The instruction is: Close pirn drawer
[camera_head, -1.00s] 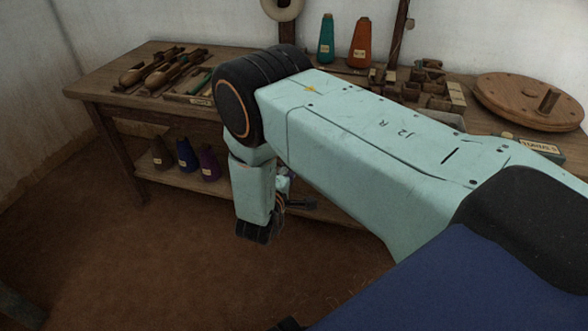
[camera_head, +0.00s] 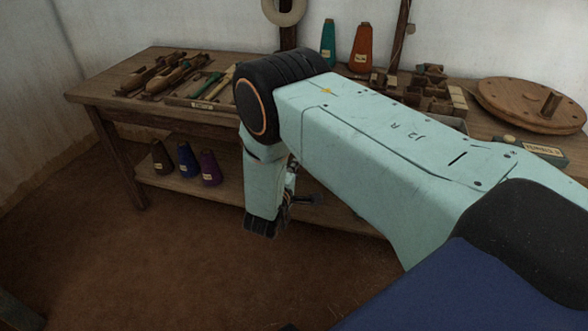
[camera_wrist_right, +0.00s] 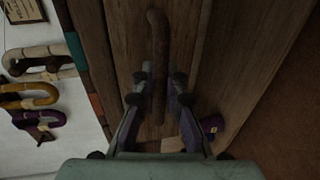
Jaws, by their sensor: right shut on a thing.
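In the right wrist view, a rounded wooden handle (camera_wrist_right: 158,45) runs along a plank-like wooden drawer front (camera_wrist_right: 122,40). My right gripper (camera_wrist_right: 160,78) has a finger on either side of the handle and is shut on it. In the head view, my right forearm hangs down in front of the workbench (camera_head: 120,85) and hides the drawer and most of this gripper. How far the drawer stands out cannot be told. My left gripper is not in view.
Three yarn cones stand on the lower shelf (camera_head: 160,180), including a purple one (camera_head: 210,168). On the bench top are shuttles (camera_head: 175,75), a teal cone (camera_head: 328,42), an orange cone (camera_head: 361,48) and a round wooden disc (camera_head: 530,104). Brown floor (camera_head: 120,265) is clear in front.

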